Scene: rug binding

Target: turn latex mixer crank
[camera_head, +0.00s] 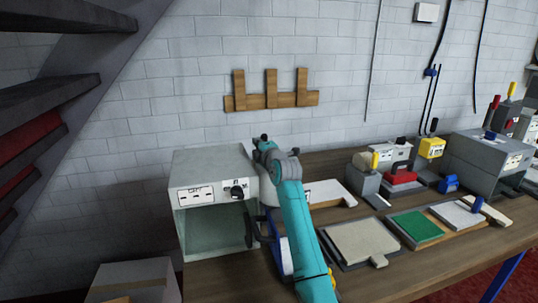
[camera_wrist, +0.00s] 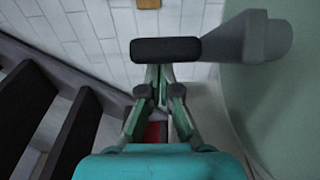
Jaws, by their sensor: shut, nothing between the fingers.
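The crank shows in the wrist view as a black grip (camera_wrist: 165,49) on a grey crank arm (camera_wrist: 252,38). It sticks out to the left from the pale green rounded mixer body (camera_wrist: 295,95). My gripper (camera_wrist: 162,75) is shut with nothing between its fingers. Its fingertips lie just below the black grip in the picture, and their ends are partly hidden by it. I cannot tell whether they touch it. In the head view my teal arm crosses in front of the mixer (camera_head: 268,190), so only a pale part shows and the crank cannot be made out.
A grey box with a dark knob (camera_head: 215,190) stands close left of my arm on the wooden workbench (camera_head: 425,275). Boards and a green pad (camera_head: 417,226) lie to the right, with small tools behind. Dark stairs (camera_head: 50,95) rise at the left. A wooden rack (camera_head: 270,100) hangs on the wall.

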